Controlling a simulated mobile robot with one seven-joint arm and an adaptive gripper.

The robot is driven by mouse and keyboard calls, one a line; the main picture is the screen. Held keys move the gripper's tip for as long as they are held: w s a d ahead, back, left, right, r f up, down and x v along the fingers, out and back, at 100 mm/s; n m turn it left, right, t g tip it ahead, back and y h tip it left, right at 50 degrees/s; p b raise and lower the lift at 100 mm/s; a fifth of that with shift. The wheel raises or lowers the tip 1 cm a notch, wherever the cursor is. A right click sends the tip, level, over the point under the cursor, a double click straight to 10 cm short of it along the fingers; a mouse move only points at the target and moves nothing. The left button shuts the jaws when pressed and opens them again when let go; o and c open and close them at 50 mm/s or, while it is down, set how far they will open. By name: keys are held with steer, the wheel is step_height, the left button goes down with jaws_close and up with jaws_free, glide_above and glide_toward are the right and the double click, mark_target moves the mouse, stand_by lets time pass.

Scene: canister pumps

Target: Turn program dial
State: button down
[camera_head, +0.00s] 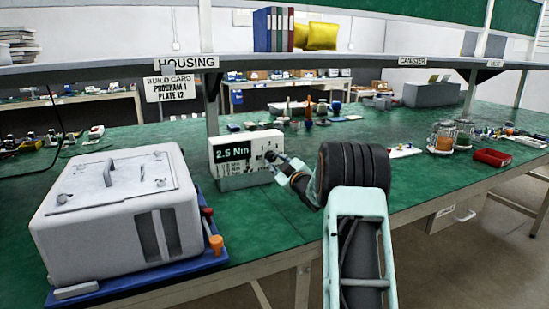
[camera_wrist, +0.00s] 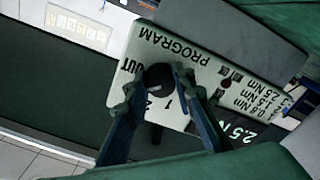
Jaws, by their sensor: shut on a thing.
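The white controller box (camera_head: 262,138) stands on the green bench, and its display (camera_head: 233,152) reads 2.5 Nm. In the wrist view its front panel (camera_wrist: 205,55) is tilted and shows the word PROGRAM, dial numbers and a list of Nm values. The black program dial (camera_wrist: 160,76) is round and sits between the fingers of my gripper (camera_wrist: 156,84). My gripper is shut on the dial, one finger on each side. In the head view my gripper (camera_head: 273,157) is at the box's right front, and the dial is too small to make out. The dial's pointer is unclear.
A build card (camera_head: 168,88) on the shelf edge reads PROGRAM 1, PLATE 12. A large grey housing (camera_head: 120,205) on a blue base stands left of the controller. Glass canisters (camera_head: 441,138) and a red tray (camera_head: 491,157) are at the right.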

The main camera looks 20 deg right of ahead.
steer(key=m+p, duration=0.2)
steer(key=m, duration=0.2)
steer(key=shift+m, duration=0.3)
steer(key=shift+a+m+p, duration=0.15)
steer(key=shift+m+p, duration=0.4)
steer(key=shift+m, duration=0.95)
steer(key=shift+f, duration=0.1)
steer(key=c, duration=1.6)
jaws_free()
steer(key=shift+s, duration=0.1)
steer(key=s, duration=1.2)
steer(key=shift+d, duration=0.2)
